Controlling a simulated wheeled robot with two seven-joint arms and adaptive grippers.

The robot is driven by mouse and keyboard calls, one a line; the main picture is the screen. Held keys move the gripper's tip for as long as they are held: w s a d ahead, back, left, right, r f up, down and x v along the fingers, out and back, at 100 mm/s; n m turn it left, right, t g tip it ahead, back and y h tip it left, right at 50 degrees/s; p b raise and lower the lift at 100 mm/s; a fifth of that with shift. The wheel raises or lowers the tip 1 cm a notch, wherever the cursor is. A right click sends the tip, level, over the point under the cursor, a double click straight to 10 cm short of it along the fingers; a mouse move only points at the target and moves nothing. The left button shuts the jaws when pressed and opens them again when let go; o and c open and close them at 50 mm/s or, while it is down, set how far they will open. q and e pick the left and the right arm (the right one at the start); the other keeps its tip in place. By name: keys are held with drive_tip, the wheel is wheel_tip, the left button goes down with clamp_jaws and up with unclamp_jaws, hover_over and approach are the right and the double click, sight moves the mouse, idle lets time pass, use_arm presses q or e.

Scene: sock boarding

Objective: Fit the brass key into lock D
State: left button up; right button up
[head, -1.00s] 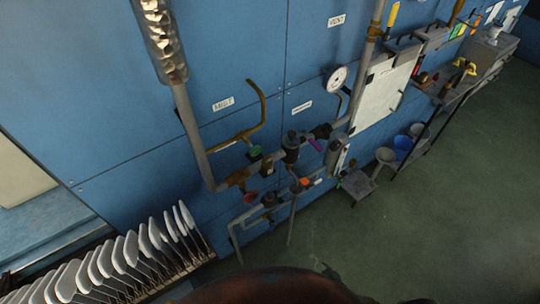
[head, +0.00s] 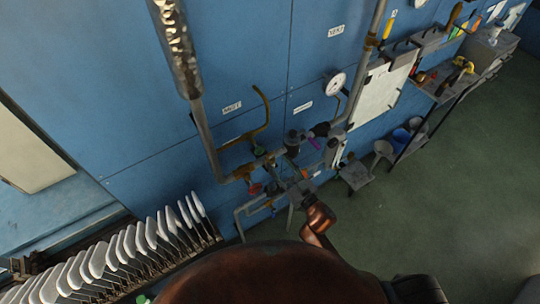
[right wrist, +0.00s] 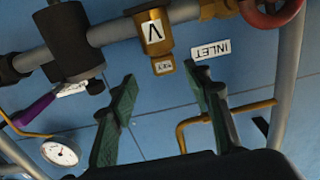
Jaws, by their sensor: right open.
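My right gripper (head: 288,184) is open, beside the lower pipework on the blue wall. In the right wrist view its two green-padded fingers (right wrist: 160,82) stand apart with nothing gripped. I cannot make out lock D. My left gripper is not in view.
A red handwheel (right wrist: 270,12), a purple lever (right wrist: 33,109) and a gauge (right wrist: 60,151) crowd the pipework. A bent brass pipe (head: 262,115) stands off the wall. A rack of white boards (head: 120,250) is at lower left. Green floor (head: 450,170) is open at right.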

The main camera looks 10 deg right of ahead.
sight(271, 157)
drive_tip(key=x, duration=0.6)
drive_tip(key=shift+s+a+f+p, duration=0.2)
drive_tip(key=shift+a+f+p, duration=0.1)
drive_tip(key=shift+p, duration=0.05)
drive_tip(key=shift+c, duration=0.3)
clamp_jaws()
